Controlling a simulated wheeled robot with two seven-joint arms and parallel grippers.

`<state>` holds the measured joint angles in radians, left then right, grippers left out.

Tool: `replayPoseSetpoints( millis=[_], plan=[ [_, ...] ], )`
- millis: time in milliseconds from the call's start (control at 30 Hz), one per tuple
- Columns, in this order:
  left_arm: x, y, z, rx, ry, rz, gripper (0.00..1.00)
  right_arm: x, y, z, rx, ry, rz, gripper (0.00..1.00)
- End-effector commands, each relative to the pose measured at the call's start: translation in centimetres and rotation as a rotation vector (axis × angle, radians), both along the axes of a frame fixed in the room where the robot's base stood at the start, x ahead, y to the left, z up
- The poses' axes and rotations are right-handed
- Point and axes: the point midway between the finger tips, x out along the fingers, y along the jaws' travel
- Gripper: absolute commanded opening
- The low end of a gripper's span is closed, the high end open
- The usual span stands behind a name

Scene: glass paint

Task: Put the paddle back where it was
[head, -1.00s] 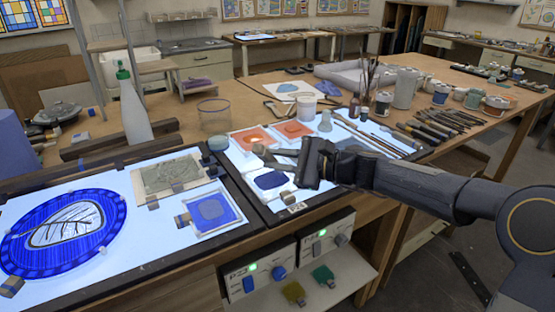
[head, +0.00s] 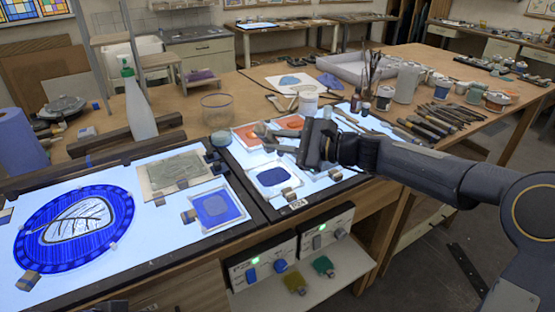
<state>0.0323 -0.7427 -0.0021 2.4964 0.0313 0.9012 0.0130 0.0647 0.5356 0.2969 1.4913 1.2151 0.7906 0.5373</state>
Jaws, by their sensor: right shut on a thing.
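My right gripper (head: 281,141) is over the right light table (head: 315,188), its arm coming in from the right. It is shut on a small grey thing that I take to be the paddle (head: 261,130). Much of it is hidden by the fingers, and its shape is hard to make out. It is above the orange tiles (head: 245,138), just behind a white tile with a dark blue patch (head: 272,177). I cannot tell whether it touches anything. My left gripper is not in view.
The left light table holds a blue leaf disc (head: 112,205), a grey textured tile (head: 185,171) and a blue square tile (head: 213,207). A spray bottle (head: 139,108) and a glass bowl (head: 216,110) stand behind. Brush jars and several tools lie at the right.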

Motion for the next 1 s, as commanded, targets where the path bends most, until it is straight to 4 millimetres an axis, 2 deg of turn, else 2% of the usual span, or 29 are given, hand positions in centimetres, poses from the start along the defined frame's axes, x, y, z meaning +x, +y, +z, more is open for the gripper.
replayPoseSetpoints(
  millis=[167, 1000],
  plan=[
    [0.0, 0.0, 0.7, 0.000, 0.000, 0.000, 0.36, 0.0, 0.0, 0.8, 0.001, -0.001, 0.000, 0.00],
    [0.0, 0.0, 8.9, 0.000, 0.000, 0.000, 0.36, 0.0, 0.0, 10.9, 0.000, -0.001, 0.001, 0.00]
  ],
)
